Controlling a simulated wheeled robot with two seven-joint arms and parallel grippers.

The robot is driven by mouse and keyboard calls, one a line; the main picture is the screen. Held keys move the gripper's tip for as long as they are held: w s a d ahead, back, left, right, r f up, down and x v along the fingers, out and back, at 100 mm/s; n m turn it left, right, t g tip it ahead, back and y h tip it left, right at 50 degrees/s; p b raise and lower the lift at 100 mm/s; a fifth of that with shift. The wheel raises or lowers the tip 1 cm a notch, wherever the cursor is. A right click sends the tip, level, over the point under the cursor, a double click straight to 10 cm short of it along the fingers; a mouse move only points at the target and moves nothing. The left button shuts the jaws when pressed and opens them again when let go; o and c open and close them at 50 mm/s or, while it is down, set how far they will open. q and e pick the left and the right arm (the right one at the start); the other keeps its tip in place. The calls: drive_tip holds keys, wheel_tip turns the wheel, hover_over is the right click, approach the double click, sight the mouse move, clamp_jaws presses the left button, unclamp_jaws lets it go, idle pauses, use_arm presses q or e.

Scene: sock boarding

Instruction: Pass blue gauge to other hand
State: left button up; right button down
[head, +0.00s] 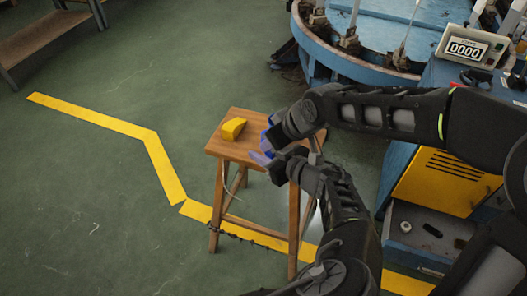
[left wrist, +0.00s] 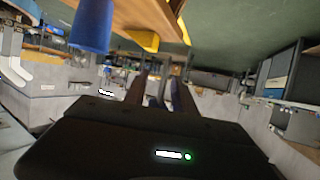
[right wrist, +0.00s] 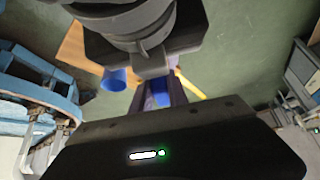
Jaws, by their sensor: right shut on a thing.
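The blue gauge (head: 265,140) is partly hidden behind my grippers in the head view, above the wooden stool. Its cylindrical blue end shows at the upper left of the left wrist view (left wrist: 92,25) and left of the fingers in the right wrist view (right wrist: 115,78). My right gripper (right wrist: 165,92) is shut on the gauge; the upper arm in the head view carries it. My left gripper (head: 263,154) is just below, close to the gauge, with its fingers apart. In the left wrist view its fingers (left wrist: 160,95) show no gauge clearly between them.
A yellow block (head: 233,128) lies on the stool (head: 222,146). A round blue machine (head: 345,62) stands behind, and a blue cabinet with a yellow vented panel (head: 440,180) is at the right. Yellow floor tape (head: 100,118) crosses the open green floor at the left.

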use_arm(q)
clamp_jaws()
use_arm(e)
drive_tip(key=c, duration=1.2)
unclamp_jaws()
drive_tip(key=v, duration=1.2)
